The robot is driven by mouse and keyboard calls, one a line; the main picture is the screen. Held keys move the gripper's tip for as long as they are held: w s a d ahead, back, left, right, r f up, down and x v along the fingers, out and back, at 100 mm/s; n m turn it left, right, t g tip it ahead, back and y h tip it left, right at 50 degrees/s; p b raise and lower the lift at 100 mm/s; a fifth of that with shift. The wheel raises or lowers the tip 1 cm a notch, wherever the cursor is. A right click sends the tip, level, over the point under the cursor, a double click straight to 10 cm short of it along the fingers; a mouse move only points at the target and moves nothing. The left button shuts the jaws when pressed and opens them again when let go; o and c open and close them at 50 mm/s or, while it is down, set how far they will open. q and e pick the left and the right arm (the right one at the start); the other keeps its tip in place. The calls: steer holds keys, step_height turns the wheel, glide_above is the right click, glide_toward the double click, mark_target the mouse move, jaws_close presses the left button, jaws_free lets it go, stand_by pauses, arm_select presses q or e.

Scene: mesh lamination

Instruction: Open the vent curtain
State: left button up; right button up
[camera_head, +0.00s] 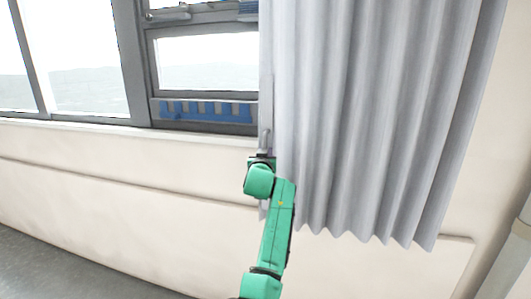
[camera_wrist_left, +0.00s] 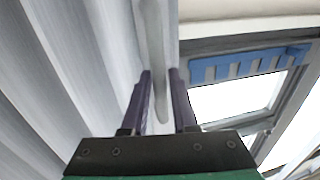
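The grey pleated curtain (camera_head: 370,110) hangs on the right of the head view, beside the window. It also fills the left of the left wrist view (camera_wrist_left: 60,60). A pale upright handle (camera_wrist_left: 155,50) runs along the curtain's leading edge and ends in a rounded tip. My left gripper (camera_wrist_left: 162,85) has its two dark fingers apart, one on each side of this handle, with visible gaps near the tip. In the head view my left gripper (camera_head: 263,152) is at the curtain's left edge, just below the sill, partly hidden by my green wrist. My right gripper does not show.
The window (camera_head: 205,62) with grey frames and a blue slatted strip (camera_head: 205,110) is left of the curtain. The window sill (camera_head: 80,124) and a cream wall (camera_head: 120,165) lie below. A pale pipe (camera_head: 515,245) stands at far right.

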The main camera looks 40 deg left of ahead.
arm_select(q)
steer(key=shift+o, duration=0.9)
steer(key=shift+w+a+f, duration=0.1)
steer(key=shift+w+a, duration=0.05)
steer(key=shift+a, duration=0.05)
steer(key=b+v, duration=0.3)
steer(key=v, duration=1.1)
steer(key=shift+s+d, duration=0.25)
